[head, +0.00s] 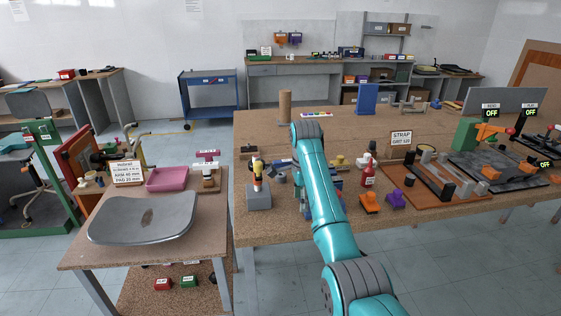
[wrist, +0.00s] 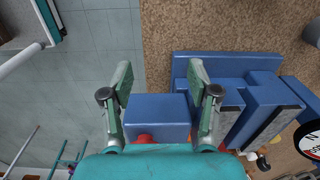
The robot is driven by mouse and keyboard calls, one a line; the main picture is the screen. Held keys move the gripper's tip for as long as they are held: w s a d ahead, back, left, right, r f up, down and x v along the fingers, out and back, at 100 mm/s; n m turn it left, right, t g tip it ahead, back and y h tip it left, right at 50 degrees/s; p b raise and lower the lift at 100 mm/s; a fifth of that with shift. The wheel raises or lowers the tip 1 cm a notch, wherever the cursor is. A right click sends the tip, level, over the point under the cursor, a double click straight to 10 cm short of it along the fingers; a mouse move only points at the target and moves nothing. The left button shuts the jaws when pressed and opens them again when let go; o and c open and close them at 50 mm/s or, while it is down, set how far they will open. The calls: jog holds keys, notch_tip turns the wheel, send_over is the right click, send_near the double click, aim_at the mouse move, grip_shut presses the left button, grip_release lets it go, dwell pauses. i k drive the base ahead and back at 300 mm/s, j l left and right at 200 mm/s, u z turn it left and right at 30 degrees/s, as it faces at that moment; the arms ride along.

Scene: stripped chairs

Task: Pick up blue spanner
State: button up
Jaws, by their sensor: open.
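I cannot make out a blue spanner for certain in either view. In the wrist view my gripper (wrist: 159,80) is open, with its two green fingers apart. A blue block (wrist: 158,108), part of what looks like a blue vise (wrist: 235,65), shows between and below the fingers; I cannot tell whether they touch it. The vise sits at the edge of the brown bench. In the head view my arm hides my gripper and most of the blue vise (head: 338,184).
The large bench (head: 262,130) holds a red bottle (head: 369,170), a purple piece (head: 395,200), an orange piece (head: 370,202) and a grey block with a yellow-black tool (head: 258,195). A side table at left holds a grey seat shell (head: 143,217) and a pink tray (head: 167,179).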

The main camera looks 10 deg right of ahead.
aim_at(268, 165)
jog(key=i, duration=1.25)
